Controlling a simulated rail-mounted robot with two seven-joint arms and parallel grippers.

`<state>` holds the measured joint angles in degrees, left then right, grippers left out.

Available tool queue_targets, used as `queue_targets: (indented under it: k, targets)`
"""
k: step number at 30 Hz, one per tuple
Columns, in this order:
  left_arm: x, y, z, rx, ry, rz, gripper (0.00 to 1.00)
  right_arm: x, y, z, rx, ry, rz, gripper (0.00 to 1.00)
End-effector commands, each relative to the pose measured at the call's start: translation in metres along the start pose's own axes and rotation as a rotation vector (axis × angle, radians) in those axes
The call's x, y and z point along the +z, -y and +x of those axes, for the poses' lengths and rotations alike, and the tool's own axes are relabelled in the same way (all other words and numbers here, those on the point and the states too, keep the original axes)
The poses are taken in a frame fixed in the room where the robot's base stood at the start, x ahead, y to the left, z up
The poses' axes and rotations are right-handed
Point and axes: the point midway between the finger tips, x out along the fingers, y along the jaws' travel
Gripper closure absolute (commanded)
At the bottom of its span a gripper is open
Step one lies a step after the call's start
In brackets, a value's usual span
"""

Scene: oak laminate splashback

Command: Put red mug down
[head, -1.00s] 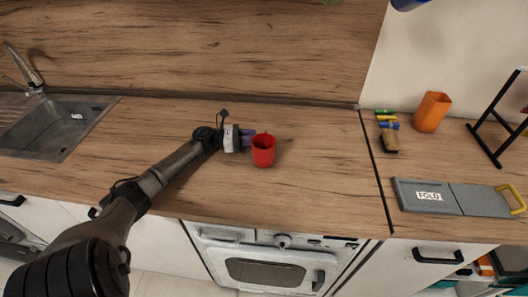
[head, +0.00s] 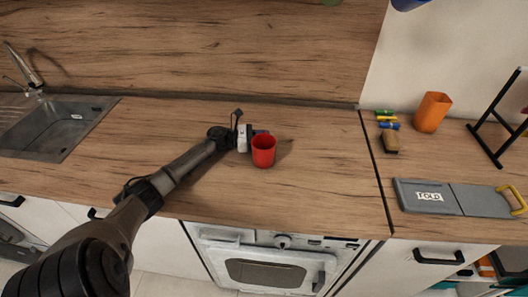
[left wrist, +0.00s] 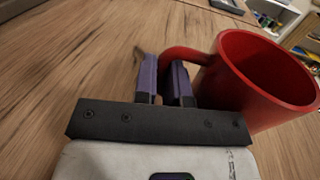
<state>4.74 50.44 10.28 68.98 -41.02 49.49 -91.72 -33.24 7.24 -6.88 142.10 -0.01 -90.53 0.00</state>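The red mug (head: 263,152) is upright over the middle of the wooden counter, with its opening facing up. In the left wrist view the mug (left wrist: 255,85) is at the right, with its handle reaching left to my fingers. My left gripper (head: 258,133) is at the mug's back left side. In the wrist view the left gripper's (left wrist: 166,85) two purple-padded fingers are close together, with the handle's outer part between them. The fingers hide part of the handle. Whether the mug's base touches the counter is not clear. My right gripper is not in view.
The wooden counter (head: 320,185) is clear around the mug. A sink (head: 60,128) is at the left. An orange cup (head: 432,112), a brush-like block (head: 390,142), colored markers (head: 386,119) and a grey toolbox-like case (head: 455,197) stand at the right.

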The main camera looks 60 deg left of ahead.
Motion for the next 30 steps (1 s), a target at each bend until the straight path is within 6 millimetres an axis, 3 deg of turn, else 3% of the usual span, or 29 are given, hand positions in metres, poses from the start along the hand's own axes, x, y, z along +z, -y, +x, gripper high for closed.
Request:
queue_targets:
  k: [17,23,27,30]
  targets:
    - [0.004,0.0,0.0,0.0,0.002,0.001,1.0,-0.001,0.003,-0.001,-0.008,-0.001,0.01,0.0]
    - [0.022,-0.001,0.0,0.0,0.002,0.003,1.0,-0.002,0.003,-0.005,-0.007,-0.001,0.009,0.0]
    - [0.047,0.0,0.0,-0.001,0.001,0.004,1.0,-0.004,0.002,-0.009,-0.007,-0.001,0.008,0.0]
    - [0.058,0.016,0.017,-0.005,0.003,0.003,1.0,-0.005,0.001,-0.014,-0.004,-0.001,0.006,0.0]
